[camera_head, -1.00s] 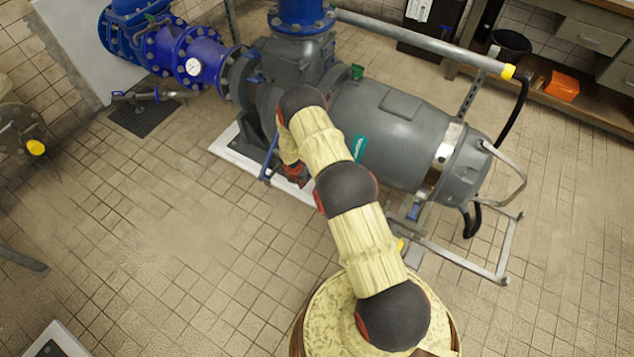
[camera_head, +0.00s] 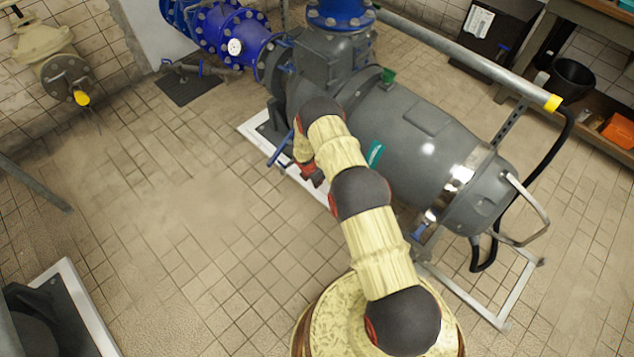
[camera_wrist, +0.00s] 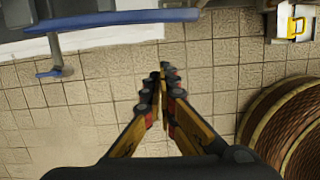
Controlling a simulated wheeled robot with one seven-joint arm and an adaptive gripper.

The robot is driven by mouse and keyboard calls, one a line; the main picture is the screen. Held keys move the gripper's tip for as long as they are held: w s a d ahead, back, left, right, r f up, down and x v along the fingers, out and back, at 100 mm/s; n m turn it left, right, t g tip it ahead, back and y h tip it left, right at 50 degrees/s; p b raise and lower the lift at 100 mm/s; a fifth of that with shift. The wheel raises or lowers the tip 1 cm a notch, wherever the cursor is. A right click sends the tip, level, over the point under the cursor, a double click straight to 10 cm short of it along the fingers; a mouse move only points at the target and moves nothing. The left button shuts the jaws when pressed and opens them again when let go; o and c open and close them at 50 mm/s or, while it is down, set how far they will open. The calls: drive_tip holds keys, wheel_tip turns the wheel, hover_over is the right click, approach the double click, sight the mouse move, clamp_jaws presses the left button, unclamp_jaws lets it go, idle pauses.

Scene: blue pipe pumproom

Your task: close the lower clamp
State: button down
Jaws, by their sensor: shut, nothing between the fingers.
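Blue handles (camera_head: 282,150) stick out low at the left side of the grey pump (camera_head: 420,130), above its white-edged base. I cannot tell for sure which of them is the lower clamp. In the wrist view a long blue bar (camera_wrist: 110,19) crosses the upper left, and a short blue lever (camera_wrist: 48,73) hangs below it. My gripper (camera_wrist: 163,72) is shut and empty, its fingertips over the tiled floor, to the right of the lever and below the bar's end in the picture. In the head view my arm hides most of the gripper.
A bracket with a yellow part (camera_wrist: 290,25) is at the top right of the wrist view. A white-edged plinth (camera_head: 75,290) stands at the lower left. The tiled floor (camera_head: 190,230) left of the pump is clear.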

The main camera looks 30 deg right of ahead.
drive_tip(key=w+d+f+b, duration=0.1)
drive_tip(key=d+f+b, duration=0.2)
drive_tip(key=d+f, duration=0.2)
drive_tip(key=shift+w+f, duration=0.15)
drive_tip(key=shift+w, duration=0.15)
